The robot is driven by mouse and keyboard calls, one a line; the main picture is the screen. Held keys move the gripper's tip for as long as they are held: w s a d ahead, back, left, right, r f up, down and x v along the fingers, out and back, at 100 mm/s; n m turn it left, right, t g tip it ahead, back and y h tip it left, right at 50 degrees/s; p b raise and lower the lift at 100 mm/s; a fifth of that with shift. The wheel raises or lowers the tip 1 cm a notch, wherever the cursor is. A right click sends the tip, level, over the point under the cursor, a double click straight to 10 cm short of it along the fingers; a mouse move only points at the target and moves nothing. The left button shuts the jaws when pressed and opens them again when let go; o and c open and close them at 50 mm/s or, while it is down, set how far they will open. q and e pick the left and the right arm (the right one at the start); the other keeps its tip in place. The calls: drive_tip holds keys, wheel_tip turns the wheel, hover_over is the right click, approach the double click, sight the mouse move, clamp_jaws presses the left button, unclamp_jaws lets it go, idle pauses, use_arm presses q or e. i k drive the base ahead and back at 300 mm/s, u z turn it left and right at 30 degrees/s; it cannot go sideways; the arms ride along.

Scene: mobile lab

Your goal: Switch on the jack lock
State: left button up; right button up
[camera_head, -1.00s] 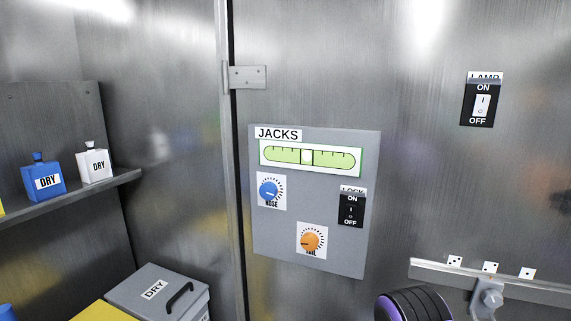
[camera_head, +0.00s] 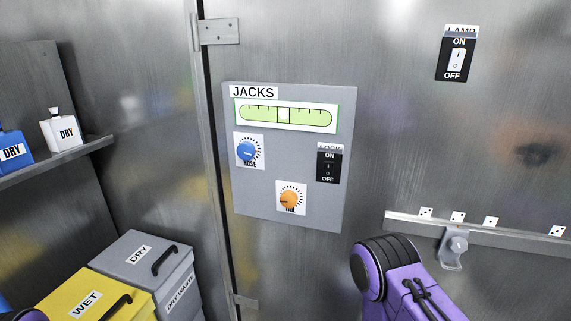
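The jacks panel (camera_head: 288,225) is a grey plate on the metal wall in the middle of the view. Its jack lock switch (camera_head: 328,166) is a small black rocker marked ON above and OFF below, on the panel's right side; its rocker is too dark and small to tell which way it is set. A blue nose knob (camera_head: 247,152), an orange tail knob (camera_head: 290,199) and a green level gauge (camera_head: 285,116) share the panel. A purple and black link of my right arm shows at the lower right, below the panel. Neither gripper is visible.
A lamp switch (camera_head: 456,59) is on the wall at the upper right. A metal rail (camera_head: 400,224) with a hook (camera_head: 454,246) runs at the right. A shelf (camera_head: 70,155) with bottles, a grey DRY box (camera_head: 126,251) and a yellow WET box (camera_head: 62,298) are at the left.

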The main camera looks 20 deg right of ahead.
sight(328, 167)
drive_tip(key=u, duration=0.05)
drive_tip(key=k, duration=0.5)
drive_tip(key=z, duration=1.05)
drive_tip(key=i, duration=0.7)
drive_tip(key=u, duration=1.5)
